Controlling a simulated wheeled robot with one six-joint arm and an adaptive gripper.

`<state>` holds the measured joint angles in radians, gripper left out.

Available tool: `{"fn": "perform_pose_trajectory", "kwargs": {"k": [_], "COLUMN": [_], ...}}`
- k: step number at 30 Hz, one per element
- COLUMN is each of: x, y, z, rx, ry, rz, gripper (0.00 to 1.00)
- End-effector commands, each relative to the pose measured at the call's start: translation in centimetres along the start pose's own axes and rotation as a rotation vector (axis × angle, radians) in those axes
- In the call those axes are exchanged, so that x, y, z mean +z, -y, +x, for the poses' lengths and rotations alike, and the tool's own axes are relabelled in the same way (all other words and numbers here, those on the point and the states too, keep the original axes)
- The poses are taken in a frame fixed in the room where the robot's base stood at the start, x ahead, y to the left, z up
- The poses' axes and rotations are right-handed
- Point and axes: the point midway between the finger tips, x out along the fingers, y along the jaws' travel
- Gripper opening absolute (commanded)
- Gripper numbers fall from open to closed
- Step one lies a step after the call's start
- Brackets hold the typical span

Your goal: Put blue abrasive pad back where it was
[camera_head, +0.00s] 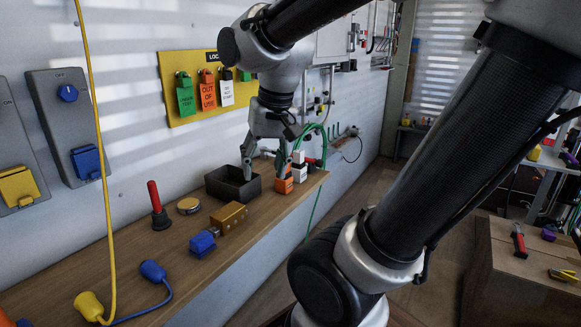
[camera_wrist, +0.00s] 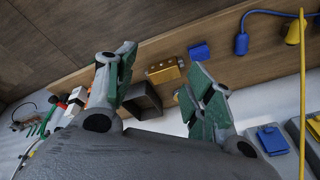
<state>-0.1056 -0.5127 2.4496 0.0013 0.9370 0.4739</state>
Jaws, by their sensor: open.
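My gripper (camera_head: 264,172) is open, pointing down over the wooden shelf, between the dark open box (camera_head: 222,190) and an orange block (camera_head: 284,186). In the wrist view, its two green-padded fingers (camera_wrist: 165,65) are spread apart with nothing between them. A blue blocky object (camera_head: 201,243) lies on the shelf beside a brass-coloured block (camera_head: 229,216). It also shows in the wrist view (camera_wrist: 199,51). I cannot tell whether it is the blue abrasive pad. No other pad is clearly seen. The inside of the dark box is mostly hidden.
A red-handled tool (camera_head: 157,205) stands near a round tin (camera_head: 188,206). A white block (camera_head: 299,168) and green cables are close right of my gripper. A yellow cable (camera_head: 97,130) hangs at left. Blue and yellow plugs lie at the near shelf end. A wall with lockout tags borders the shelf.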

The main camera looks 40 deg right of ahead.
Motion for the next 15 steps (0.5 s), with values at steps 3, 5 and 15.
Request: {"fn": "perform_pose_trajectory", "kwargs": {"k": [3, 5, 15], "x": [2.4, 3.2, 4.4], "y": [-2.8, -3.6, -4.6], "z": [-1.6, -2.0, -2.4], "rx": [-0.005, -0.001, 0.007], "ry": [-0.067, -0.089, -0.113], "rz": [-0.192, -0.266, -0.373], "gripper": [0.53, 0.53, 0.53]}}
